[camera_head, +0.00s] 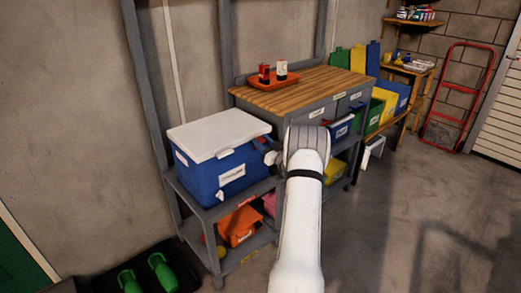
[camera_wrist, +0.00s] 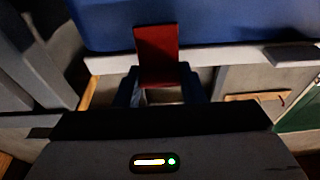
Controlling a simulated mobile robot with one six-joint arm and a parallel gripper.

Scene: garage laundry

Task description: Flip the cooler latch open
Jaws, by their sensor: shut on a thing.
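The cooler (camera_head: 208,172) has a blue body and a white lid (camera_head: 215,134), which lies flat on top. It stands on a grey metal shelf unit. My gripper (camera_head: 272,157) is at the cooler's right side, partly hidden by my arm. In the wrist view the cooler's blue body (camera_wrist: 220,22) fills the top, with a pale band below it. A red latch (camera_wrist: 157,50) crosses the blue body and the band. My gripper's dark fingers (camera_wrist: 159,84) are shut on its near end. The latch is hidden in the head view, and its angle is hard to tell.
The wooden-topped workbench (camera_head: 300,92) stands close behind my gripper, with a red tray (camera_head: 262,84) holding small containers. Orange and pink items (camera_head: 240,225) lie on the shelf below the cooler. Green clogs (camera_head: 160,272) lie at lower left. Floor at right is clear.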

